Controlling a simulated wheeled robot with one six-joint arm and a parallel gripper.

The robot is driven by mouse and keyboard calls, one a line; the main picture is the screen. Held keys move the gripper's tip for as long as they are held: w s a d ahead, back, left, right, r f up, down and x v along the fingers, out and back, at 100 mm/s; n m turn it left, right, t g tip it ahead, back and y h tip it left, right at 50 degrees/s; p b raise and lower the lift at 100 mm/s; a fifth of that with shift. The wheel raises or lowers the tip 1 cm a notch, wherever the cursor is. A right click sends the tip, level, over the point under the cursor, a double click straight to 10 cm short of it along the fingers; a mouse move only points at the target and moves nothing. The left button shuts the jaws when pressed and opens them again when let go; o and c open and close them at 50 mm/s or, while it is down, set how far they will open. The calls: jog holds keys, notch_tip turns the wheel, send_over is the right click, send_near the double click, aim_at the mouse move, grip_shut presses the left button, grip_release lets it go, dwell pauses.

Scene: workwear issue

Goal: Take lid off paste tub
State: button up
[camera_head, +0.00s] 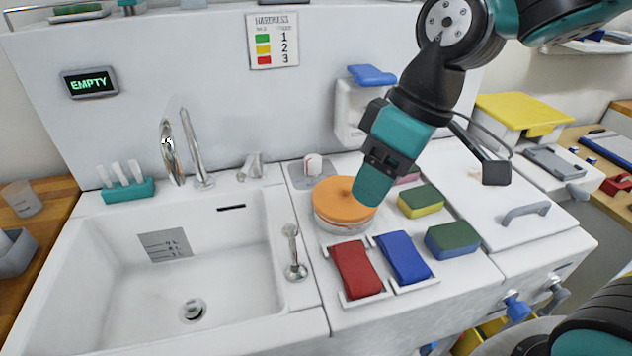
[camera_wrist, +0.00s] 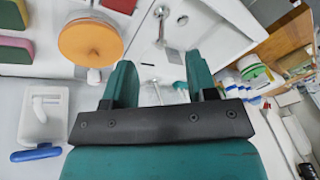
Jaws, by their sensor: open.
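The paste tub (camera_head: 338,226) is a round, pale, clear-sided tub on the white counter to the right of the sink. Its round orange lid (camera_head: 335,203) is on top. In the wrist view the lid (camera_wrist: 90,43) shows as an orange disc to the upper left, outside the jaws. My gripper (camera_head: 372,187) points down and overlaps the lid's right edge in the head view; I cannot tell its exact height above it. In the wrist view its two teal fingers (camera_wrist: 161,75) are apart with nothing held between them.
A red pad (camera_head: 357,270) and a blue pad (camera_head: 404,257) lie in front of the tub. Several sponges, including a green-yellow one (camera_head: 421,201), sit to its right. The sink (camera_head: 100,290) lies left, with a faucet (camera_head: 197,160) behind. A white dispenser (camera_head: 352,112) is on the back wall.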

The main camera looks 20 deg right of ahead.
jog(key=w+d+r+n+t+h+p, duration=0.1)
jog(key=w+d+p, duration=0.15)
jog(key=w, duration=0.45)
jog(key=w+d+r+n+p, duration=0.1)
jog(key=w+d+n, duration=0.1)
jog(key=w+d, duration=0.3)
jog(key=p, duration=0.1)
send_over(347, 186)
jog(key=s+d, duration=0.1)
notch_tip(347, 186, down, 10)
jog(key=shift+d+f, duration=0.15)
jog(key=shift+f, duration=0.1)
jog(key=shift+p+x, duration=1.2)
jog(key=shift+x, duration=1.8)
jog(key=shift+d, duration=0.15)
grip_shut()
